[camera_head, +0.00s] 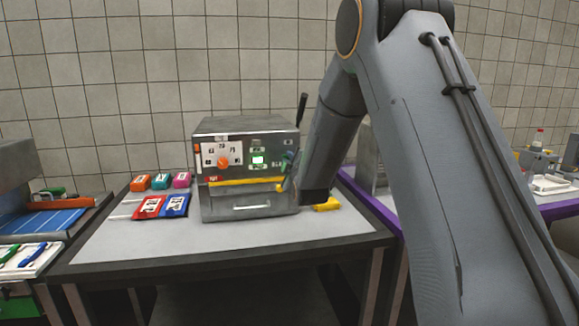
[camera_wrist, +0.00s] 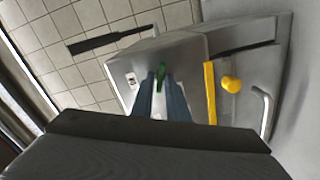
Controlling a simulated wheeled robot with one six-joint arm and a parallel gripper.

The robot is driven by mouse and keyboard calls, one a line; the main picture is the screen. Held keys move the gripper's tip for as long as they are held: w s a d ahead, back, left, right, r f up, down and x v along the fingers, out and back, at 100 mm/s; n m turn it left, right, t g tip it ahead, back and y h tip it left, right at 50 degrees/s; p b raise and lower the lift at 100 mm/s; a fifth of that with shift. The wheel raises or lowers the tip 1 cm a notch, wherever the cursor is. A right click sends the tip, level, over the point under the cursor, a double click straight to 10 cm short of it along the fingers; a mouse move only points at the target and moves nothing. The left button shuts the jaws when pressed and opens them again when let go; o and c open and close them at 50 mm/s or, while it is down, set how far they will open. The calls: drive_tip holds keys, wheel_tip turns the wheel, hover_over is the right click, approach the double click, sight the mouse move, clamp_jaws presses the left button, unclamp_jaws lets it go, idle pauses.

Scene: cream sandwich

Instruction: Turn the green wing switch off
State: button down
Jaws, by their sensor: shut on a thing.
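The grey metal machine (camera_head: 250,207) stands on the table, its front panel carrying several controls. The green wing switch (camera_wrist: 161,76) shows in the wrist view between the tips of my gripper (camera_wrist: 161,84), at the panel. My gripper's two blue-grey fingers are closed on it from both sides, and only its upper part shows. In the head view my gripper (camera_head: 289,165) is at the right side of the panel, partly hidden by my wrist, and the switch is hard to make out there.
A yellow bar (camera_head: 245,182) and a yellow knob (camera_wrist: 231,85) lie close by on the machine's front. A black lever (camera_head: 302,108) rises at its right. Red and blue packets (camera_head: 149,207) and small coloured boxes (camera_head: 160,181) lie left. A yellow item (camera_head: 327,204) lies right.

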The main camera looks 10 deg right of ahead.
drive_tip(key=shift+a+f+n+b, duration=0.1)
drive_tip(key=shift+n+b, duration=1.1)
drive_tip(key=shift+n, duration=1.1)
drive_tip(key=c, duration=1.9)
unclamp_jaws()
drive_tip(key=s+b, duration=0.1)
drive_tip(key=s, duration=0.6)
drive_tip(key=shift+s+b, duration=0.3)
drive_tip(key=shift+s, duration=0.1)
